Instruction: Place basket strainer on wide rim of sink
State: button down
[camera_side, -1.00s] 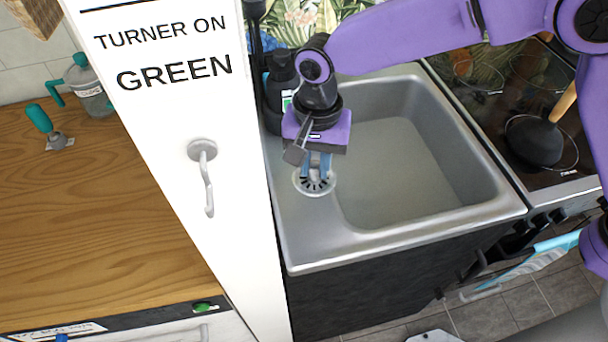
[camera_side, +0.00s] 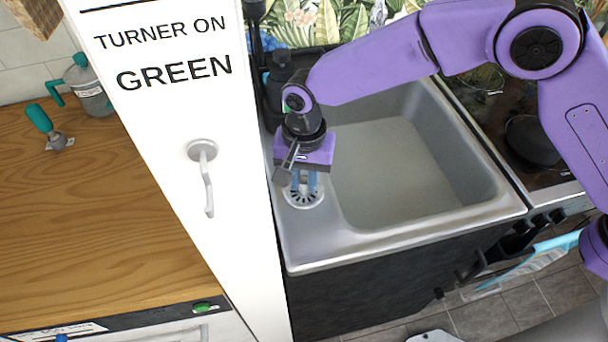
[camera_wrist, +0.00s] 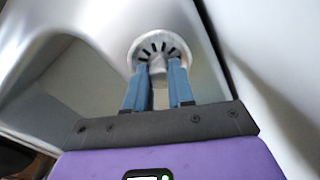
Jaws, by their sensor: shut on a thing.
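The basket strainer (camera_side: 304,195) is a round, pale metal disc with dark radial slots. In the side view it is at the wide left rim of the sink (camera_side: 330,247). My gripper (camera_side: 305,186) points down above it, with its blue fingers shut on the strainer's centre knob. In the wrist view the strainer (camera_wrist: 160,50) shows beyond the fingertips (camera_wrist: 160,68), flat against the pale rim. I cannot tell whether it touches the rim or hovers just above it. The fingers hide part of the knob.
A white panel (camera_side: 180,150) with a handle stands close on the left of the sink. Dark bottles (camera_side: 280,70) stand at the sink's back left corner. The basin (camera_side: 390,165) lies to the right, and a stove with a dark pan (camera_side: 530,140) is beyond it. The front left rim is clear.

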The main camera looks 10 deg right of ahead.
aim_at(305, 180)
jog(key=c, duration=1)
grip_release()
jog(key=shift+f, duration=0.1)
notch_tip(305, 180, up, 12)
jog(key=shift+r, duration=0.2)
